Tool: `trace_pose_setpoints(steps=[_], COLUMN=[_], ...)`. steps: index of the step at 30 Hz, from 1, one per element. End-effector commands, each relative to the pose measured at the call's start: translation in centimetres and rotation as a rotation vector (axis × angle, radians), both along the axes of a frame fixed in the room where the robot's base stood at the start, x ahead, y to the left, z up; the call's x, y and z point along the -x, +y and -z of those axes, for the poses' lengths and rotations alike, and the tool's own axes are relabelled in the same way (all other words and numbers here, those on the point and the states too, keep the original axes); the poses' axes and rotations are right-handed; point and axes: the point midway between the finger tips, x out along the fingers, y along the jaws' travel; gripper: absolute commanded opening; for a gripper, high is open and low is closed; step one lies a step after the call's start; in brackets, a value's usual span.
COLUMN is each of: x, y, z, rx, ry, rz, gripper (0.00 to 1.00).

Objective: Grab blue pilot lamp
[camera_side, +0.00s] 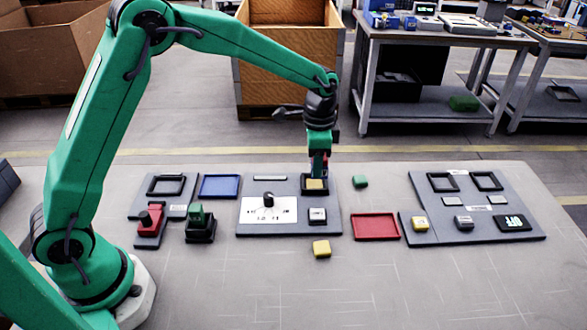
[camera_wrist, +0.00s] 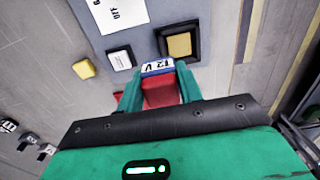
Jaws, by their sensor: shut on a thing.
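My gripper (camera_side: 318,172) points down just above the square socket with a yellowish inside (camera_side: 315,185) on the middle panel. In the wrist view my gripper (camera_wrist: 160,88) is shut on a blue piece marked 12 V (camera_wrist: 158,67), with red showing behind it between the fingers. A little blue of that piece shows low between the fingers in the side view. I cannot tell for sure whether this piece is the blue pilot lamp. The socket (camera_wrist: 179,44) lies just beyond the held piece in the wrist view. Whether they touch is unclear.
The middle panel also has a knob (camera_side: 268,201) and a white-topped button (camera_side: 317,216). A green cube (camera_side: 360,182), yellow cube (camera_side: 321,249) and red tray (camera_side: 375,239) are nearby. A blue tray (camera_side: 220,187) is left, another panel (camera_side: 430,236) right.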

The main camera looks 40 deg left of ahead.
Motion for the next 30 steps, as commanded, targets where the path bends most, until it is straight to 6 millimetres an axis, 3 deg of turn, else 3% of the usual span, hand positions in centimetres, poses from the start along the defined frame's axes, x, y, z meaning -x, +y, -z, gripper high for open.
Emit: trace_pose_setpoints(steps=[6, 13, 30], x=[2.5, 4.2, 5.1], y=[-3.2, -5.4, -6.4], z=[-2.4, -4.1, -4.9], rx=[0.001, 0.001, 0.0], ry=[-0.003, -0.002, 0.0], rz=[0.004, 0.002, 0.0], gripper=[0.13, 0.13, 0.13])
